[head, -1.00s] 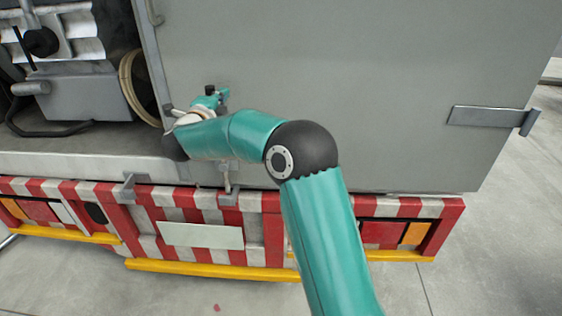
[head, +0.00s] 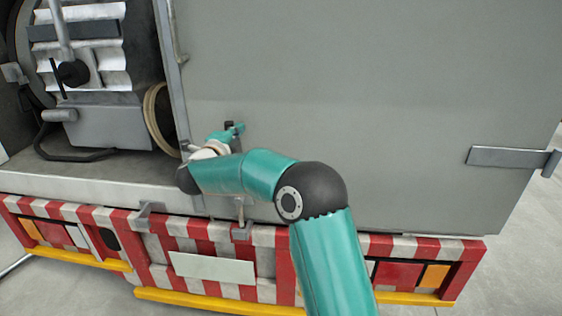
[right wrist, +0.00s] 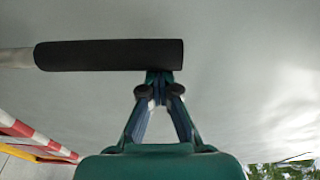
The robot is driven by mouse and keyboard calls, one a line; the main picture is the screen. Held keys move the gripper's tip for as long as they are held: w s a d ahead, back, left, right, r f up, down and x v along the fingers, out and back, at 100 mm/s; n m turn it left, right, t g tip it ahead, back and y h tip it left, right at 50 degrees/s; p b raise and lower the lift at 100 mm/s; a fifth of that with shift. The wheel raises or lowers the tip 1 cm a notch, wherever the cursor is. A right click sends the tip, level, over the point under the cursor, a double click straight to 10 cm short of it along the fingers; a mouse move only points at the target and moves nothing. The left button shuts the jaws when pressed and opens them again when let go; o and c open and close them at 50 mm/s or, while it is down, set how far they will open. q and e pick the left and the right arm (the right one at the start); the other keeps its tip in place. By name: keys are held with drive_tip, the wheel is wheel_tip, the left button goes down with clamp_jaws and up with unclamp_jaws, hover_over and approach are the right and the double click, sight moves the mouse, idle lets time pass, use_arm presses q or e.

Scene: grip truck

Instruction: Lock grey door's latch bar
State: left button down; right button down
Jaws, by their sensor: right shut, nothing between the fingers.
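The grey door (head: 370,90) is a large flat panel that fills the upper right of the head view. In the right wrist view a black grip (right wrist: 110,55) on a pale metal rod lies level in front of the door's face; it looks like the latch bar's handle. My right gripper (head: 236,131) is at the door's lower left, partly hidden behind my own wrist. In the wrist view its fingertips (right wrist: 160,78) are together and empty, at the grip's lower edge near its right end. I cannot tell whether they touch it. My left gripper is out of view.
A red-and-white striped bumper (head: 205,240) with a yellow lower edge runs below the door. A metal bracket (head: 240,215) sits at the bumper's top, under my forearm. The open bay at left holds a coiled hose (head: 156,118). A hinge strap (head: 505,157) is at right.

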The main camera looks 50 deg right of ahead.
drive_tip(key=s+a+b, duration=0.4)
drive_tip(key=s+a, duration=0.2)
drive_tip(key=a, duration=0.1)
drive_tip(key=shift+s, duration=0.25)
idle(0.4)
